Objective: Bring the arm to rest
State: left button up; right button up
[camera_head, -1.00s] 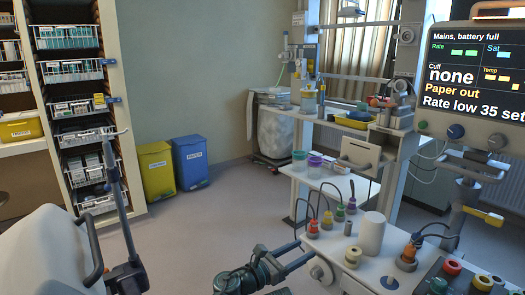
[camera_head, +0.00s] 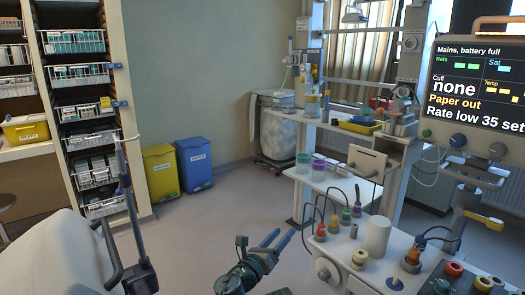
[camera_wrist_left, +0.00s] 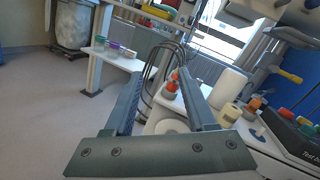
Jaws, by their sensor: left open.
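My left gripper (camera_head: 282,236) is in the lower middle of the head view, over the floor just left of the near trolley. Its two grey-blue fingers are apart with nothing between them. In the left wrist view the open fingers (camera_wrist_left: 160,78) point toward the trolley, with cables and red-topped connectors beyond them. My right gripper is not in view.
The stretcher (camera_head: 62,255) with its upright rail fills the lower left. A yellow bin (camera_head: 161,172) and a blue bin (camera_head: 194,163) stand by the wall. The monitor (camera_head: 475,85) hangs at the right.

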pick_arm(q)
jog(key=w+a+n+y+p, duration=0.2)
jog(key=a+n+y+p, duration=0.5)
jog(key=a+n+y, duration=0.8)
jog(key=s+f+n+g+h+p, duration=0.2)
jog(key=s+f+n+g+p, duration=0.45)
jog(key=n, duration=0.55)
jog(key=s+d+n+g+h+p, duration=0.1)
jog(key=s+n+g, duration=0.6)
jog(key=s, duration=1)
jog(key=d+g+p, duration=0.1)
jog(key=d+g, duration=0.1)
jog(key=shift+s+d+f, duration=0.25)
jog(key=shift+d+f, duration=0.05)
jog(key=shift+d, duration=0.1)
